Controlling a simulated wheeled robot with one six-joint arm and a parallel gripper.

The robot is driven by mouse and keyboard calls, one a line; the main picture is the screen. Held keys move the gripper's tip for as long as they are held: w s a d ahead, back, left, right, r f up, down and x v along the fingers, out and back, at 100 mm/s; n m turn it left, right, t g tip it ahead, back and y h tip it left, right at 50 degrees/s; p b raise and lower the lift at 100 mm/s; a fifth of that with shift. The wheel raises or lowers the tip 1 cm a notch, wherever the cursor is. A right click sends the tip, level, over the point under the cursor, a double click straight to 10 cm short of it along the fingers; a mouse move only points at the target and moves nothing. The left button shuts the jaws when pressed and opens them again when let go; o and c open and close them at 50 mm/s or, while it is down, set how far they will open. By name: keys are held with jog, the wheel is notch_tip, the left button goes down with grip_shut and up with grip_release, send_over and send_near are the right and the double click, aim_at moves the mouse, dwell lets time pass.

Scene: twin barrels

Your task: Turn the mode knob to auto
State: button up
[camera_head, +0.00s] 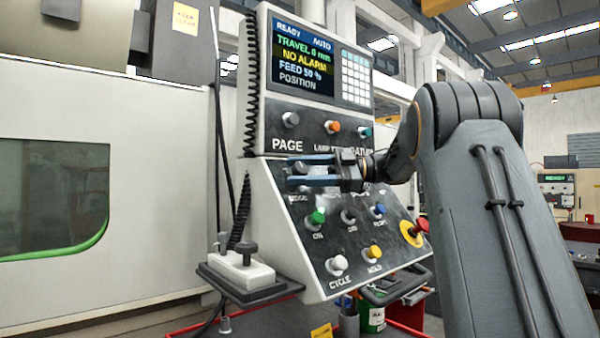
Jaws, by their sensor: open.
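My gripper (290,170) reaches in from the right, in front of the sloped control panel (285,250). Its two blue fingers are apart, one above the other, pointing left. A grey knob (299,168) shows between the fingers at the panel's upper left; contact cannot be told. The label below it is partly covered and hard to read, perhaps MODE. The knob's pointer direction cannot be made out. The screen (303,58) above reads READY, AUTO, TRAVEL 0, NO ALARM and FEED 50.
Other controls sit close below: a green knob (317,217), a blue knob (378,211), a white CYCLE knob (337,264), a yellow HOLD knob (374,252) and a red emergency button (417,228). A PAGE knob (290,119) is above. A shelf (270,290) juts out lower left.

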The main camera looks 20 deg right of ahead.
jog(key=b+v, duration=0.2)
jog(key=v, duration=0.5)
jog(key=shift+d, duration=0.4)
